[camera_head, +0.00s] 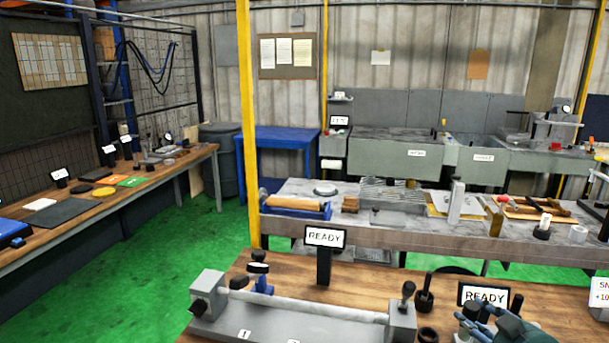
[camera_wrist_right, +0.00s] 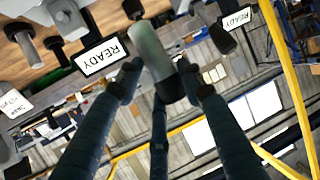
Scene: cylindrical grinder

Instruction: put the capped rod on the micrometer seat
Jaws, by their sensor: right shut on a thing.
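My right gripper (camera_head: 488,325) is at the bottom right of the head view, over the near wooden bench. In the right wrist view its dark fingers (camera_wrist_right: 157,82) are closed around the capped rod, a grey cylinder (camera_wrist_right: 149,50) with a black end (camera_wrist_right: 170,89). The rod cannot be made out clearly in the head view. A small blue stand with a black top (camera_head: 262,280) is left of the gripper, behind the long grey fixture; I cannot tell for sure whether it is the micrometer seat. My left gripper is not in view.
The long grey fixture (camera_head: 290,318) with end blocks and a pale bar lies along the near bench. Two READY signs (camera_head: 325,237) (camera_head: 484,294) stand there. A black post on a round base (camera_head: 424,298) and a dark ring (camera_head: 428,335) are left of my gripper.

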